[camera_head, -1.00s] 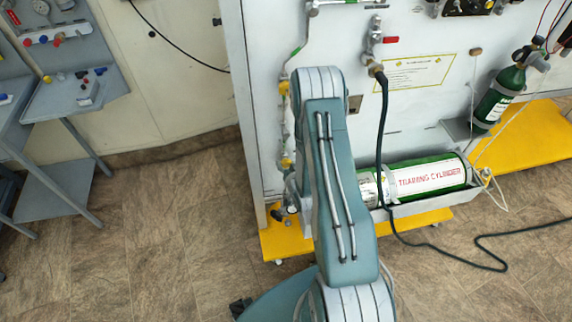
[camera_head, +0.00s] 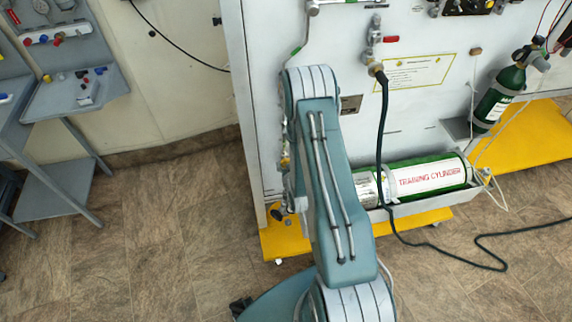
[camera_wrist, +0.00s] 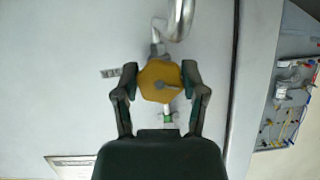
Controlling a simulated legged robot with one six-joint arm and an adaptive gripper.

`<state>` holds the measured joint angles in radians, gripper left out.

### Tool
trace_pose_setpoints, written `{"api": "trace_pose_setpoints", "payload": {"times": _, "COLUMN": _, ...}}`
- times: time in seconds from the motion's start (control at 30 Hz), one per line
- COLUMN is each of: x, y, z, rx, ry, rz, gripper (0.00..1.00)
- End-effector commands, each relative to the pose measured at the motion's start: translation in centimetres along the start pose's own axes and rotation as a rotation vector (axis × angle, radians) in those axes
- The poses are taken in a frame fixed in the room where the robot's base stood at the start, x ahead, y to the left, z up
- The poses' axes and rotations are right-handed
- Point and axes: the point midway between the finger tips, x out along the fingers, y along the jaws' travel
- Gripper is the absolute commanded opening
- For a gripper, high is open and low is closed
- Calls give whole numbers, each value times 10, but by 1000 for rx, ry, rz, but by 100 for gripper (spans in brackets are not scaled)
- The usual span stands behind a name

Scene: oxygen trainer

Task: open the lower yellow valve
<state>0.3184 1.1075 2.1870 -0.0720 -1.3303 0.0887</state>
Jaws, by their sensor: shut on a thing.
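The yellow valve (camera_wrist: 160,81) is a rounded, many-sided knob with a grey centre, on a thin pipe against the pale panel. In the wrist view my gripper (camera_wrist: 160,86) has one dark finger on each side of the knob, and it is shut on it. A bent silver pipe (camera_wrist: 181,20) runs above the knob, and a short green-marked piece shows just below it. In the head view my arm hides the gripper and most of the valve pipe; I cannot tell the knob's turn angle there.
A green training cylinder (camera_head: 428,178) lies in a tray at the panel's foot, right of my arm. A black hose (camera_head: 381,150) hangs from the panel and crosses the floor. A grey side table (camera_head: 70,95) stands at left. The floor between is clear.

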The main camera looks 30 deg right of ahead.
Motion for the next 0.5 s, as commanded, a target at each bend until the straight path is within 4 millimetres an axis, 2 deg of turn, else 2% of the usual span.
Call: {"api": "trace_pose_setpoints", "payload": {"times": 0.5, "x": 2, "y": -2, "z": -3, "rx": -445, "ry": 11, "rz": 182, "gripper": 7}}
